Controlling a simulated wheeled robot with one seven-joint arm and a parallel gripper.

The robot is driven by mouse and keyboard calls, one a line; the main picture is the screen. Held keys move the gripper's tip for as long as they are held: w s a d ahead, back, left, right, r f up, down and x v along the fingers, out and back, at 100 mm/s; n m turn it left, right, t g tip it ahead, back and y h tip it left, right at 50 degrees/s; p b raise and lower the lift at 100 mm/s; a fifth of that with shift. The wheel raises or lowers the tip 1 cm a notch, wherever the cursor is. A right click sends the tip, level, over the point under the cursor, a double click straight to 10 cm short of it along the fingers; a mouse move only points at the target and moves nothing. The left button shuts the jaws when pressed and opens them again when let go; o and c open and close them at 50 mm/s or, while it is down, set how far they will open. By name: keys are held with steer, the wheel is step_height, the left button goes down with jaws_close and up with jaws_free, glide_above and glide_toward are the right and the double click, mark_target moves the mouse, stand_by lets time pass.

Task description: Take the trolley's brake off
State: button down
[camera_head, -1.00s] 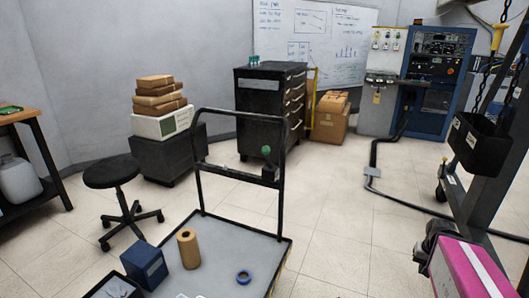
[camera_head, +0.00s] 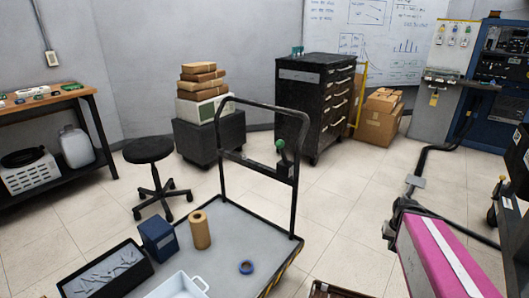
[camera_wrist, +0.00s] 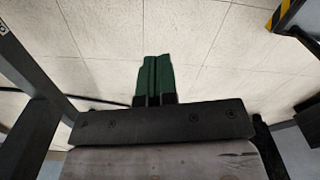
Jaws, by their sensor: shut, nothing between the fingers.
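The trolley has a flat grey deck (camera_head: 222,243) and a black tube push handle (camera_head: 222,160). A lever with a green knob (camera_head: 280,146) stands on the handle's crossbar near its right post and looks roughly upright. Which brake position it is in, I cannot tell. My gripper (camera_wrist: 154,62) shows in the wrist view with its two green fingers together, over pale floor tiles and empty. I cannot make it out in the head view. The lever does not show in the wrist view.
The deck carries a cardboard roll (camera_head: 200,230), a blue box (camera_head: 158,239), blue tape (camera_head: 246,267), a black bin (camera_head: 105,272) and a white tray (camera_head: 180,287). A stool (camera_head: 148,150) stands left. A pink block (camera_head: 440,258) is front right.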

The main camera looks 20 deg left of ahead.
steer(key=shift+a, duration=0.15)
steer(key=w+a+n+t+h, duration=0.2)
steer(key=w+a+n+h, duration=0.2)
steer(key=w+a+h, duration=0.45)
steer(key=n+t+h, duration=0.1)
steer(key=n+t, duration=0.7)
steer(key=t, duration=1)
glide_toward(277, 147)
steer(key=v, duration=0.7)
steer(key=shift+w+d+f, duration=0.1)
steer(key=shift+w+d, duration=0.1)
steer(key=shift+d, duration=0.05)
steer(key=shift+w, duration=0.15)
steer(key=x, duration=1.3)
steer(key=shift+w+d+r, duration=0.1)
steer(key=shift+w+r, duration=0.15)
steer(key=shift+r, duration=0.2)
